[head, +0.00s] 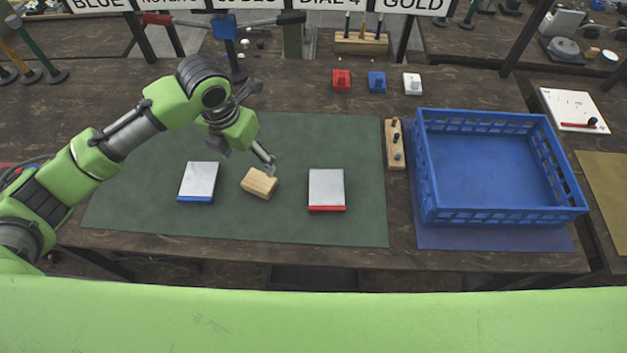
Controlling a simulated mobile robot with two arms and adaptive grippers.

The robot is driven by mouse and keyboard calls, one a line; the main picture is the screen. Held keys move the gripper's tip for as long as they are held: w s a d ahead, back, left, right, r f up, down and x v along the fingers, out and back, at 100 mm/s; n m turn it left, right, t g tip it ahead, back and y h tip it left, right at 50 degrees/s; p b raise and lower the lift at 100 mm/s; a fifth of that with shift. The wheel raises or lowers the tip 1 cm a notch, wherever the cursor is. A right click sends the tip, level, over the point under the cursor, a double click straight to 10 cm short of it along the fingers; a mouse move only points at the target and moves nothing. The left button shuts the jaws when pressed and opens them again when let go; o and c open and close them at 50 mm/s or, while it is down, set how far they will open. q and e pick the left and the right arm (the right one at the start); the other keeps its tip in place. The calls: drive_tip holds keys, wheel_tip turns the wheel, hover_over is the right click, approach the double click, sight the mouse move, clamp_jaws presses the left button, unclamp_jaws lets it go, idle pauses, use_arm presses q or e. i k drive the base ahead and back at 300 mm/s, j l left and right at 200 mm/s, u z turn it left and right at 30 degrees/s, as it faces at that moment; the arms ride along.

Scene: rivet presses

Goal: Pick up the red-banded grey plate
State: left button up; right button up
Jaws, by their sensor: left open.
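The red-banded grey plate (326,188) lies flat on the green mat (345,228), with its red band along the near edge. A similar grey plate with a blue band (199,181) lies on the mat further left. A wooden block (259,183) sits between the two plates. My left gripper (262,163) is just above and behind the wooden block, left of the red-banded plate and apart from it. It is open with nothing visible between its fingers. My right gripper does not show.
A blue crate (572,211) stands on the right, with a wooden holder with dark knobs (394,146) beside it. Small red (341,80), blue (376,82) and white (412,83) pieces stand behind the mat. Signs hang along the back. The mat around the red-banded plate is clear.

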sight(327, 185)
drive_tip(key=l+u, duration=0.15)
drive_tip(key=l, duration=0.3)
drive_tip(key=k+l+u, duration=0.15)
drive_tip(key=l, duration=0.3)
drive_tip(key=l+u, duration=0.15)
drive_tip(key=l, duration=0.3)
drive_tip(key=k+l+u, duration=0.15)
drive_tip(key=l, duration=0.3)
